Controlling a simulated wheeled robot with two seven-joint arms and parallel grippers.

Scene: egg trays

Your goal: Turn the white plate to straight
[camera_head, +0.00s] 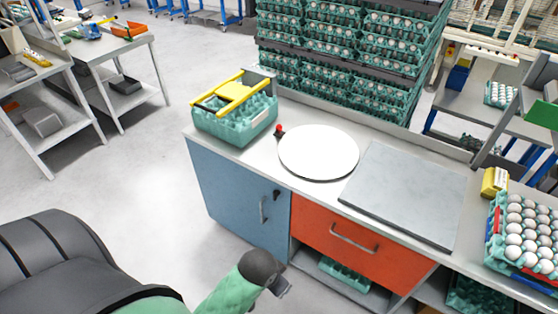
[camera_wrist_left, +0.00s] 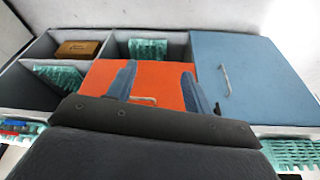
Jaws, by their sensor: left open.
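The white round plate (camera_head: 318,152) lies flat on the counter (camera_head: 262,150) in the head view, with a small red knob (camera_head: 279,129) at its left edge. My left gripper (camera_head: 281,286) is low in front of the cabinet, below the counter top and apart from the plate. In the left wrist view its two blue fingers (camera_wrist_left: 160,84) are spread and empty, in front of the orange drawer (camera_wrist_left: 158,84). The plate does not show in the left wrist view. My right gripper is in neither view.
A teal egg-tray stack with a yellow frame (camera_head: 232,92) stands left of the plate. A grey slab (camera_head: 405,192) lies right of it. Trays of white eggs (camera_head: 525,235) sit at the far right. The cabinet has a blue door (camera_head: 236,195) and an orange drawer (camera_head: 340,235).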

